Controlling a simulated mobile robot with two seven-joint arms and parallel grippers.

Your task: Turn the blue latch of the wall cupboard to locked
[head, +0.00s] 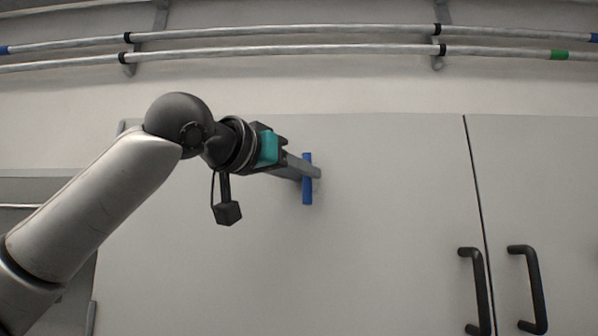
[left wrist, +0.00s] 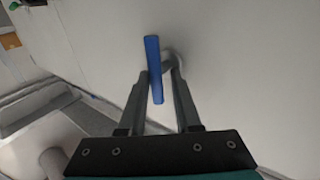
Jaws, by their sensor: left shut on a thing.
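The blue latch (head: 307,193) is a short flat bar on the pale front of the wall cupboard (head: 390,220). It stands upright in the head view. In the left wrist view the latch (left wrist: 153,60) runs lengthwise between the fingers, close to the left finger, with a round grey mount beside it. My left gripper (head: 312,171) reaches in from the left and is shut on the latch, its grey fingers crossing the bar's middle and hiding that part. The gripper also shows in the left wrist view (left wrist: 159,82). My right gripper is not in view.
Two black handles (head: 475,290) (head: 528,288) flank the door seam at right. Metal pipes (head: 290,52) with coloured bands run along the wall above the cupboard. The cupboard front around the latch is bare.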

